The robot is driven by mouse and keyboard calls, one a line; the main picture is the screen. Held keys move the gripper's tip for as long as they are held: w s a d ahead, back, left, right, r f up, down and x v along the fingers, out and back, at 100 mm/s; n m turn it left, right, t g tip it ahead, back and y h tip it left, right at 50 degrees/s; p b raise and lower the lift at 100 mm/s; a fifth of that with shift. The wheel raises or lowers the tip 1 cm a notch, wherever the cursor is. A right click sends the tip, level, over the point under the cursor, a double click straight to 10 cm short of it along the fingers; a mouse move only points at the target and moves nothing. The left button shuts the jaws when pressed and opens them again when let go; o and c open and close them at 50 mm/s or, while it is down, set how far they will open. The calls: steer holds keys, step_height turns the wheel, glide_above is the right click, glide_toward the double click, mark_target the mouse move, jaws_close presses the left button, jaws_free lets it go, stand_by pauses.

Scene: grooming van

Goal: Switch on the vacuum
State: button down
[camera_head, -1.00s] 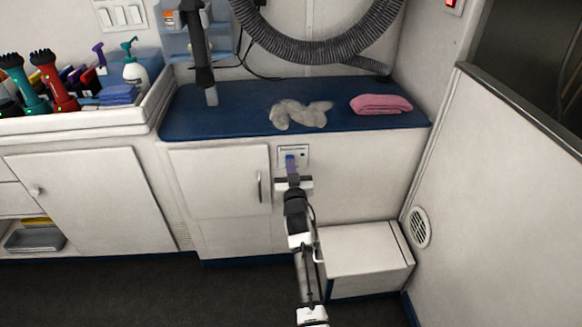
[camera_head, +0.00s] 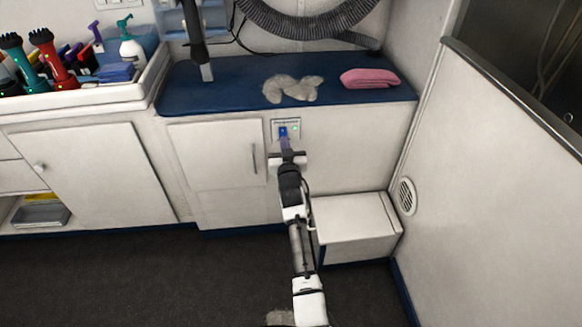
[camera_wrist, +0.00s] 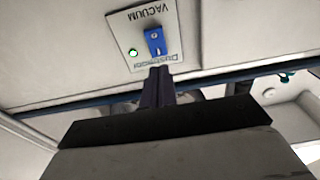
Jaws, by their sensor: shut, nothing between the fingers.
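The vacuum switch plate (camera_head: 285,129) is on the white cabinet front below the blue bench top. In the wrist view the plate (camera_wrist: 128,28) reads "VACUUM" and carries a blue rocker switch (camera_wrist: 155,42) and a green light (camera_wrist: 133,53) that is lit. The blue rocker also shows in the head view (camera_head: 283,132). My gripper (camera_head: 285,144) is shut and empty, its fingertips just below the rocker. In the wrist view the fingertips (camera_wrist: 158,72) are close to the rocker's edge; I cannot tell whether they touch it.
A ribbed grey hose (camera_head: 310,25) hangs on the wall above the bench top (camera_head: 225,85). Grey fur (camera_head: 292,88) and a pink towel (camera_head: 370,78) lie on the bench. A white box step (camera_head: 350,218) stands right of my arm. The dark floor (camera_head: 130,275) at left is clear.

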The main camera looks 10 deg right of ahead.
steer(key=s+r, duration=0.1)
steer(key=s, duration=0.8)
steer(key=shift+s+r+b, duration=0.25)
steer(key=shift+s+b, duration=0.15)
steer(key=shift+b, duration=0.05)
stand_by(0.3)
stand_by(0.5)
